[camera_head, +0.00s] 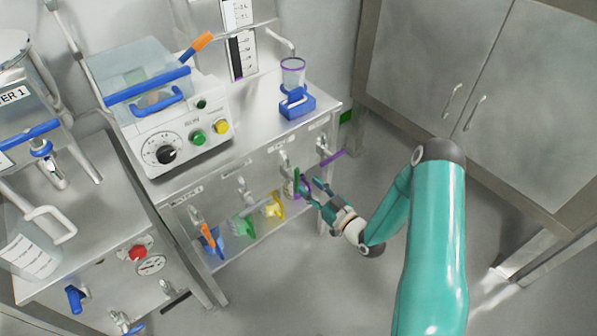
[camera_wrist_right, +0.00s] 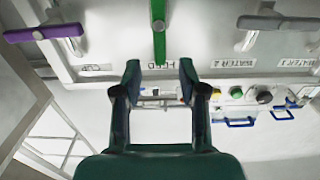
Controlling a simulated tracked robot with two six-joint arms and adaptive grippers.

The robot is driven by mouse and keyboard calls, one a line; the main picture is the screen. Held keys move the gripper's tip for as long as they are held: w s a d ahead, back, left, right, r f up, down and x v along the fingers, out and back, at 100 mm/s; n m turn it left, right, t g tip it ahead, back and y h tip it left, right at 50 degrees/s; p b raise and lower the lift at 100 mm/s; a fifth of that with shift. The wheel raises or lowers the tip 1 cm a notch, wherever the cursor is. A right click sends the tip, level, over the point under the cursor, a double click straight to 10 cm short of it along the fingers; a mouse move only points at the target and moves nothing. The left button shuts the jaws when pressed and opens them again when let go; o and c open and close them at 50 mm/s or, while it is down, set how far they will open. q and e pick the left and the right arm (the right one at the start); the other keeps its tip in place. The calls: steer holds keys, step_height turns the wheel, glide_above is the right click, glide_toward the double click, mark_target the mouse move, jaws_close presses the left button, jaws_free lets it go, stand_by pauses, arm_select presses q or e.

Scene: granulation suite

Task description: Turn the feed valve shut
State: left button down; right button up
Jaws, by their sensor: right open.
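In the right wrist view the green handle (camera_wrist_right: 158,30) stands lengthwise beside a label that appears to read FEED. My right gripper (camera_head: 309,187) is at this handle, coming from the right. In the wrist view its open fingers (camera_wrist_right: 159,70) lie on either side of the handle's line, with the handle's near end about level with the tips. I cannot tell whether they touch it. My left gripper is not in view.
A control box (camera_head: 185,140) and a blue-based cup stand (camera_head: 297,105) are on the bench. A steel cabinet (camera_head: 430,70) stands right. Floor between is clear.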

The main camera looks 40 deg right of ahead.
mark_target(298, 175)
steer(key=w, duration=0.7)
steer(key=shift+a, duration=0.3)
